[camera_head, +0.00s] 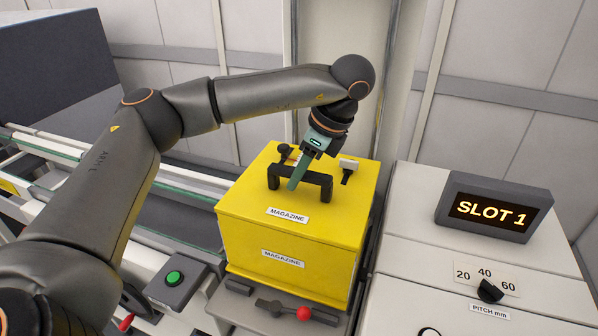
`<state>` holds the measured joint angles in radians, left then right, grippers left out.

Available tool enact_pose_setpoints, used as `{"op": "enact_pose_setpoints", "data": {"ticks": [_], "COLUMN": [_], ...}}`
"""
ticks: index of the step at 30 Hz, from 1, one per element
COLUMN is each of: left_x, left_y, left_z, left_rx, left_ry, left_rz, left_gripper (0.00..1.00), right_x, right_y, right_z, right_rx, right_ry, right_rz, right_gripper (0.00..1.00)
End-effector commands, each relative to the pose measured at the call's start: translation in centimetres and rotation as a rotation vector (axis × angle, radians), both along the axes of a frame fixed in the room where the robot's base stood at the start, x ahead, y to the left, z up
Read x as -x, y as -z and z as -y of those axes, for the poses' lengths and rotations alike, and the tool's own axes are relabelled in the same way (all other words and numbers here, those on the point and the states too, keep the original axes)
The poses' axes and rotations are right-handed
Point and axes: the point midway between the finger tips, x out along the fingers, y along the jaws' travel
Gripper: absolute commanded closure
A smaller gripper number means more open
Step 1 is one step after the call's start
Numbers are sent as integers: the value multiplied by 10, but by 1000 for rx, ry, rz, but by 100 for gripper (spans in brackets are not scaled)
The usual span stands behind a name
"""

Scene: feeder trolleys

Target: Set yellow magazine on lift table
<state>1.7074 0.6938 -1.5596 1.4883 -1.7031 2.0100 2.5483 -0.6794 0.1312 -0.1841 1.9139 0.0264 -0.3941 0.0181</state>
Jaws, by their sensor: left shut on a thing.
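The yellow magazine (275,240) is a box with two white MAGAZINE labels and a dark handle (318,181) on its lid. It stands upright in the middle of the head view. My left gripper (297,182) reaches down from above and is shut on the handle. A grey platform edge (238,312), which looks like the lift table, shows below the magazine's front. I cannot tell whether the magazine rests on it or hangs just above it. The magazine hides most of the platform. My right gripper is not in view.
A lever with a red knob (303,314) sits in front of the magazine. A box with a green button (173,278) stands to its left, beside a conveyor (180,222). A white cabinet (415,255) with a SLOT 1 display (492,209) and a pitch dial (489,290) stands close on the right.

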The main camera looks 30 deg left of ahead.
Motion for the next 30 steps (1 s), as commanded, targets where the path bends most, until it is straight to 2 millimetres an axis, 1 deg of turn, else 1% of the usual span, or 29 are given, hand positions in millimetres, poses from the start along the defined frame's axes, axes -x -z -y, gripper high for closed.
{"op": "enact_pose_setpoints", "data": {"ticks": [1,15,30], "left_x": [-1,-1,-1], "left_y": [-1,13,13], "left_z": [0,0,0], "left_rx": [0,0,0], "left_ry": [-1,-1,-1], "left_rz": [8,8,8], "left_gripper": [100,100,100], "right_x": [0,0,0], "right_y": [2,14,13], "right_z": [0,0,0], "right_rx": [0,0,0], "right_ry": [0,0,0], "right_rz": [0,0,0], "right_gripper": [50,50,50]}}
